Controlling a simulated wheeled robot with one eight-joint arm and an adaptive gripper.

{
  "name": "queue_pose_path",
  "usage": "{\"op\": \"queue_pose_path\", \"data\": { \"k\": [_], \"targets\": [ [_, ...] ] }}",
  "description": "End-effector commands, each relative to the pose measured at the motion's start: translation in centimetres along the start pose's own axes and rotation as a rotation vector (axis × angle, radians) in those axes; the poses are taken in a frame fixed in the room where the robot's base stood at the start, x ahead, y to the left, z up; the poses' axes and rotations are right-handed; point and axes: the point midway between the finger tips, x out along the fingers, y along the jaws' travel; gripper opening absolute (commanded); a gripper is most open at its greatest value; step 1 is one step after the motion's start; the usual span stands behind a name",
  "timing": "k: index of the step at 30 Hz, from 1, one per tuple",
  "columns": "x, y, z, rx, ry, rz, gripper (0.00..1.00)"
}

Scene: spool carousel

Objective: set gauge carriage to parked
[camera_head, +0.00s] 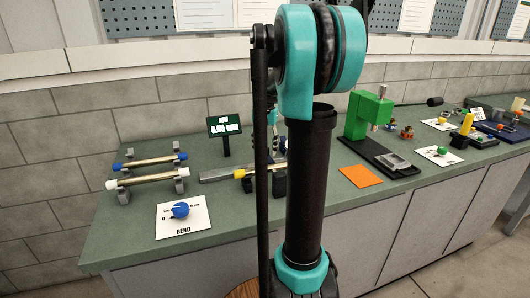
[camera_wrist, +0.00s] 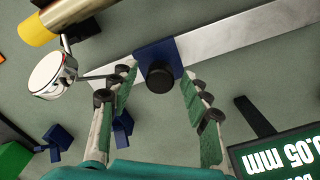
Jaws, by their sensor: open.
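The gauge carriage is a blue block (camera_wrist: 154,51) with a black round knob (camera_wrist: 160,77), seated across a silver rail (camera_wrist: 235,32) in the wrist view. A round white dial (camera_wrist: 47,76) stands to its left, with a thin stem reaching toward the carriage. My gripper (camera_wrist: 160,80) is open, with one finger on each side of the knob. A gap shows on both sides, so I do not appear to grip it. In the head view the rail (camera_head: 214,174) is partly visible, but my arm hides most of the carriage area.
A readout (camera_wrist: 280,155) showing 0.05 mm is close on the right in the wrist view; the readout stand (camera_head: 224,127) is behind the rail in the head view. A dial card (camera_head: 182,216) sits front left.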

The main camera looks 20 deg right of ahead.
Motion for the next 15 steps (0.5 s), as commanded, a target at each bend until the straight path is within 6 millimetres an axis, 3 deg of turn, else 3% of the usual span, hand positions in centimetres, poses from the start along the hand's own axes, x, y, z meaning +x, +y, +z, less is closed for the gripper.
{"op": "queue_pose_path", "data": {
  "k": [6, 15],
  "targets": [
    [1.6, 0.0, 0.0, 0.0, 0.0, 0.0, 0.48],
    [1.8, 0.0, 0.0, 0.0, 0.0, 0.0, 0.48]
  ]
}}
